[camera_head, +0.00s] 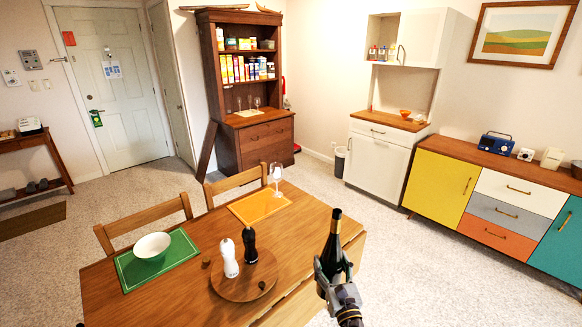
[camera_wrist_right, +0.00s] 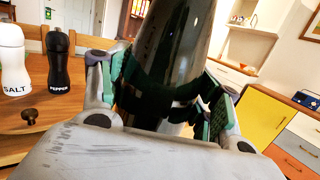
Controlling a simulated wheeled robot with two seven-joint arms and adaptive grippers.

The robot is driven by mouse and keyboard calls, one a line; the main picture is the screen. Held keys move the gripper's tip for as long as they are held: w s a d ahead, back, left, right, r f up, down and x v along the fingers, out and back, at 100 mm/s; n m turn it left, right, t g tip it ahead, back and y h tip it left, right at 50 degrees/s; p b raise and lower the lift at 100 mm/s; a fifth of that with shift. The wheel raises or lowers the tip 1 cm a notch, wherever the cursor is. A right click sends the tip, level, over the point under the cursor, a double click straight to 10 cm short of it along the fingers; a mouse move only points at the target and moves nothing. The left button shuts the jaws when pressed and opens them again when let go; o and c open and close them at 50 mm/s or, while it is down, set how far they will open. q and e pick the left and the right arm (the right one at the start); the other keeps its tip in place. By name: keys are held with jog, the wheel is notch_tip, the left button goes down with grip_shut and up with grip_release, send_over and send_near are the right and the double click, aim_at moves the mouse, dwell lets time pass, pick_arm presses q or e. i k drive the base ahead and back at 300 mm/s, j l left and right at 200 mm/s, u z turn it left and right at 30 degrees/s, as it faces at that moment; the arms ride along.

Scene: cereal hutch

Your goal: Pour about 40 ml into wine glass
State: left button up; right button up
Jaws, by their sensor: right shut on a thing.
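A dark wine bottle (camera_head: 332,250) stands upright in my right gripper (camera_head: 336,280), at the right edge of the table. The gripper is shut around the bottle's body, and the right wrist view shows the dark bottle (camera_wrist_right: 172,50) between its green-padded fingers (camera_wrist_right: 160,98). I cannot see the level inside the bottle. My left gripper is not in view.
On the wooden table (camera_head: 190,224), a round board (camera_head: 240,286) carries a white salt mill (camera_head: 229,258) and a black pepper mill (camera_head: 250,245). A white bowl (camera_head: 152,247) sits on a green placemat (camera_head: 130,274). Two chairs stand along the far side. A hutch (camera_head: 265,150) holds more glasses.

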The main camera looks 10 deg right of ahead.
aim_at(275, 171)
jog(key=z, duration=2.25)
jog(key=i, duration=0.75)
